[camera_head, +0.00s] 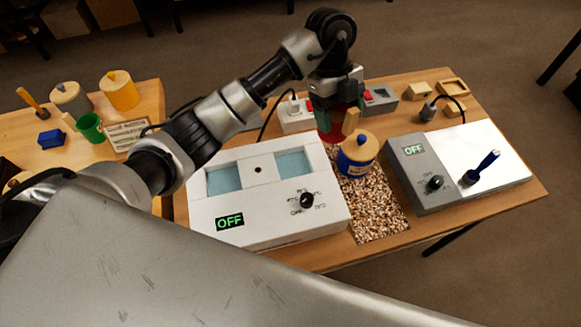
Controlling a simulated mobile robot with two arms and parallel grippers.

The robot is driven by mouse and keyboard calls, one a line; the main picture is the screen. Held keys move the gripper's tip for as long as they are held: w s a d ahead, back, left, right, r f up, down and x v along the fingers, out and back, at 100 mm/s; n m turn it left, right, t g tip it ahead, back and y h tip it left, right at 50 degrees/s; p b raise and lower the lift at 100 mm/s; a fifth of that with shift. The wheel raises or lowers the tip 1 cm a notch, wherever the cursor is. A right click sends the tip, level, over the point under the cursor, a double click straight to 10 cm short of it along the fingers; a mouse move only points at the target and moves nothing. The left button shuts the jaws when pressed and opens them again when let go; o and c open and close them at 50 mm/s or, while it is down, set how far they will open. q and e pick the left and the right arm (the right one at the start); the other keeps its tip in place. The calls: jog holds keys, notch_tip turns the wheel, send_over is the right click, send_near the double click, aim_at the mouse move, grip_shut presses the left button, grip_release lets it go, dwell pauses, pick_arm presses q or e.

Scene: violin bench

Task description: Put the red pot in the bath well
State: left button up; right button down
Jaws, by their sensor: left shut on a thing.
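The white bath (262,219) stands on the bench with two light-blue wells, the left well (224,178) and the right well (292,163). Its display reads OFF. My left gripper (337,103) is behind the bath, at its back right, pointing down and shut on the red pot (327,132). The gripper and the bath's back edge hide much of the pot; I cannot tell whether it touches the bench. My right gripper is not in view.
A blue pot (355,164) with a yellow lid stands on a speckled mat (375,204) right of the bath. A grey-and-white hot plate (428,186) with a blue-handled tool is farther right. Sockets (297,116) stand behind the bath. Several pots and cups, including a green cup (91,127), are at left.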

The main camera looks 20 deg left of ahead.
pick_arm(q)
jog(key=shift+w+d+m+g+y, duration=0.15)
jog(key=shift+w+d+m, duration=0.1)
jog(key=shift+d+m, duration=0.35)
jog(key=shift+w+d+m+g+y, duration=0.15)
jog(key=shift+w+d+m, duration=0.1)
jog(key=shift+d+m, duration=0.3)
jog(key=shift+a+f+m, duration=0.1)
jog(key=shift+f+m, duration=0.05)
jog(key=shift+m, duration=0.2)
jog(key=s+a+f+p, duration=0.1)
jog(key=s+a+f, duration=0.1)
jog(key=a+f, duration=0.1)
jog(key=s+a+f+p, duration=0.2)
jog(key=a+f, duration=0.1)
jog(key=s+a+f+p, duration=0.1)
jog(key=s+a+f, duration=0.1)
jog(key=a+f, duration=0.1)
jog(key=shift+s+a+f, duration=0.1)
jog(key=shift+a+f, duration=0.2)
jog(key=shift+f, duration=0.6)
jog(key=shift+f, duration=0.1)
jog(key=o, duration=1)
